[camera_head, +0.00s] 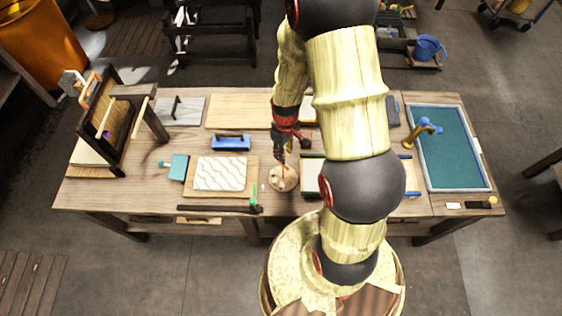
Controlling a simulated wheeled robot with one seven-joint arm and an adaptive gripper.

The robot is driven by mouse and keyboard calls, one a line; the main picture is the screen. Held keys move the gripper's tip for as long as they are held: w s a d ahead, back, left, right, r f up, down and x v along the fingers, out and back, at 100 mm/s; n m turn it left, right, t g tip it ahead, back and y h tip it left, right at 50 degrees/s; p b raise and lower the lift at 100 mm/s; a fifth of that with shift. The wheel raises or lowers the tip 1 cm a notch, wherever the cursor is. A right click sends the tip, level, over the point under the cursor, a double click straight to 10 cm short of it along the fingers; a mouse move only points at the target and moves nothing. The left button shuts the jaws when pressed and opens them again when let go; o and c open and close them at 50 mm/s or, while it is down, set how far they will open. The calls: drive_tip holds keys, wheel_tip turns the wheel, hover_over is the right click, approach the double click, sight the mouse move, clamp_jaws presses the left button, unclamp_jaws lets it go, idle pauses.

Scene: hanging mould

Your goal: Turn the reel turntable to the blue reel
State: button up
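A small round wooden disc (290,186), which looks like the reel turntable, sits on the workbench near the front middle. Small upright pieces show on it, but they are too small and too covered to tell apart. I cannot make out a blue reel. My gripper (283,158) points down right over the disc, with its tips at or just above it. I cannot tell whether it touches anything, or whether its fingers are open or shut. My arm covers the bench to the right of the disc.
A board with a white wavy panel (220,174) lies left of the disc. A blue-handled block (231,143) is behind it, and a dark bar (215,208) with a green piece lies in front. A wooden frame (108,125) stands left; a teal basin (455,150) is right.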

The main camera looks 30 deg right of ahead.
hover_over(283, 172)
drive_tip(key=shift+w+d+f, duration=0.1)
drive_tip(key=shift+d+f, duration=0.05)
drive_tip(key=shift+f, duration=1.8)
drive_tip(key=shift+w+d+f, duration=0.1)
drive_tip(key=shift+f, duration=1.85)
drive_tip(key=c, duration=0.3)
drive_tip(key=c, duration=0.4)
clamp_jaws()
